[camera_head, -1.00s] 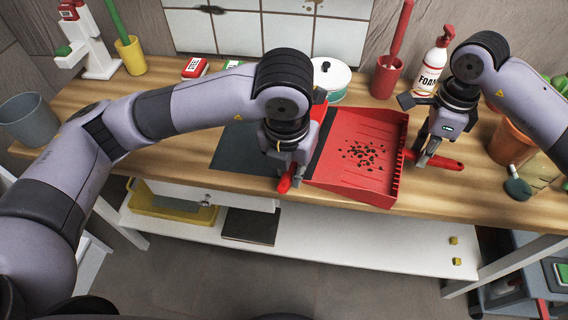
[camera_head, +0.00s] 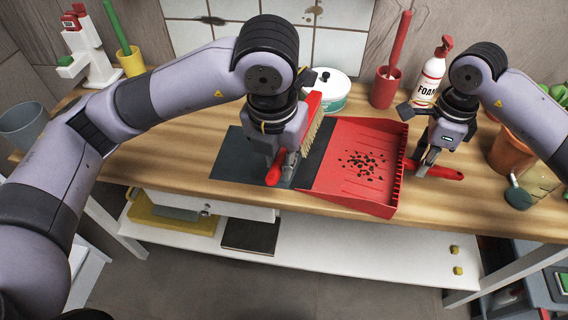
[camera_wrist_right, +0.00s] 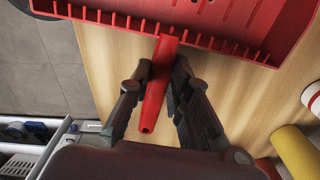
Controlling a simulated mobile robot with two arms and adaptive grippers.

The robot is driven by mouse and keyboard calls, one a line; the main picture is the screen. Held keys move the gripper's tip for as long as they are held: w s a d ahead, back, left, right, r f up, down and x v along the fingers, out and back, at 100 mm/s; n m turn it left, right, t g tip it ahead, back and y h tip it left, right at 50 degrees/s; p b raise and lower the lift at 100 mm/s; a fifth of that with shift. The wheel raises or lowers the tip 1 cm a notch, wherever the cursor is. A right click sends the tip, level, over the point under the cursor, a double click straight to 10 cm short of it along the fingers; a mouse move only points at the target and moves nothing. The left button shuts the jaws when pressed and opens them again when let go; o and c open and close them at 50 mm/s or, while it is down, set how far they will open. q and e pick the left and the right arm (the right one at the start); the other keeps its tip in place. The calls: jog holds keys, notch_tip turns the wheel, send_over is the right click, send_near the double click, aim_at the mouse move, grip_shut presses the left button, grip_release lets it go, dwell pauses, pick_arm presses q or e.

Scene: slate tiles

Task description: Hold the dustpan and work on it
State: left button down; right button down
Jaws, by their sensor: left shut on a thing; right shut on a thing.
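The red dustpan (camera_head: 340,184) lies on the wooden workbench, with dark crumbs (camera_head: 367,163) scattered in its pan. Its comb-toothed edge is on the right, beside its red handle (camera_head: 445,173). My right gripper (camera_head: 425,164) is shut on that handle; in the right wrist view its fingers (camera_wrist_right: 158,84) sit on both sides of the handle. My left gripper (camera_head: 281,163) is shut on a brush by its red handle (camera_head: 273,176). The brush's red back and pale bristles (camera_head: 313,132) show just left of the dustpan, above the dark mat. The gripper partly hides the brush.
The dark mat (camera_head: 228,160) lies left of the dustpan. Behind stand a white-and-teal tin (camera_head: 331,93), a red cup (camera_head: 385,90) and a foam bottle (camera_head: 430,78). A terracotta pot (camera_head: 510,152) and a glass jar stand at right. The bench's front edge is close.

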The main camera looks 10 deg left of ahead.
dwell(0.4)
jog(key=c, duration=1.4)
grip_release()
notch_tip(320, 180, up, 12)
jog(key=shift+f, duration=0.1)
